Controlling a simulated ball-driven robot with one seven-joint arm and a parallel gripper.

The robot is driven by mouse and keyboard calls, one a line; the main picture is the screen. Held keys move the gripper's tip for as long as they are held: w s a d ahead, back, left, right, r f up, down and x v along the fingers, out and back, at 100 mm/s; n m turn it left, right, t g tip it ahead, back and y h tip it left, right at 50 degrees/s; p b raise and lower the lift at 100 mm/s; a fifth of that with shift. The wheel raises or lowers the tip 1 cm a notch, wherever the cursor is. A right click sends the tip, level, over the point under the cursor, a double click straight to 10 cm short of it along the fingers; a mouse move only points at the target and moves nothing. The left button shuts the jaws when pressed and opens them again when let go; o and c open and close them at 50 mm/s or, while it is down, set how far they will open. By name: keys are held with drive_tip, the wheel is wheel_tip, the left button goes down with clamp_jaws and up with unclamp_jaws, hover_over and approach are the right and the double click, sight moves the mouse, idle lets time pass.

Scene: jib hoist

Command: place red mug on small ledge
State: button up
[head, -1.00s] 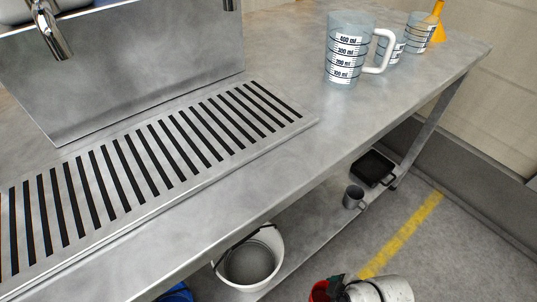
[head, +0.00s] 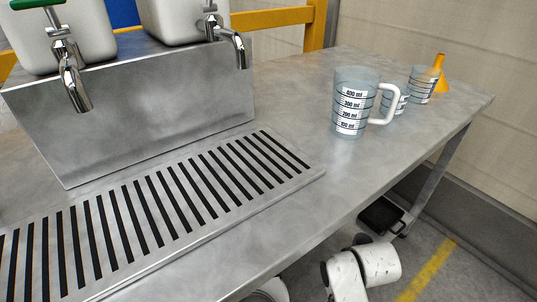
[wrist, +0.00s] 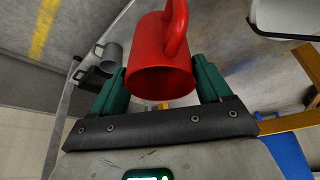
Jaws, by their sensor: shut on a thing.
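The red mug (wrist: 160,62) fills the upper middle of the wrist view. Its open mouth faces the camera and its handle points up in the picture. My gripper (wrist: 160,88) has its two green fingers on either side of the mug and is shut on it. The head view shows neither the mug nor the fingers. A slotted drip grate (head: 160,215) lies on the steel bench in front of the taps, bare. I cannot tell for sure which surface is the small ledge.
A large measuring jug (head: 350,105) stands on the bench, with smaller cups (head: 422,85) and an orange funnel (head: 440,75) behind. Taps (head: 75,90) overhang the grate. A black tray (head: 380,215) lies on the lower shelf. A grey mug (wrist: 110,52) shows in the wrist view.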

drive_tip(key=shift+w+d+r+m, duration=0.1)
drive_tip(key=shift+w+r+m, duration=0.4)
drive_tip(key=shift+w+r, duration=0.25)
drive_tip(key=p+v, duration=1.5)
drive_tip(key=p, duration=0.2)
drive_tip(key=p+v, duration=0.8)
drive_tip(key=p, duration=0.1)
drive_tip(key=shift+w+a+r, duration=0.25)
drive_tip(key=shift+a+r, duration=0.2)
drive_tip(key=shift+r, duration=0.05)
drive_tip(key=shift+c, duration=0.7)
drive_tip(key=shift+s+r+p, duration=0.3)
drive_tip(key=shift+r+p, duration=0.25)
drive_tip(key=shift+p, duration=0.1)
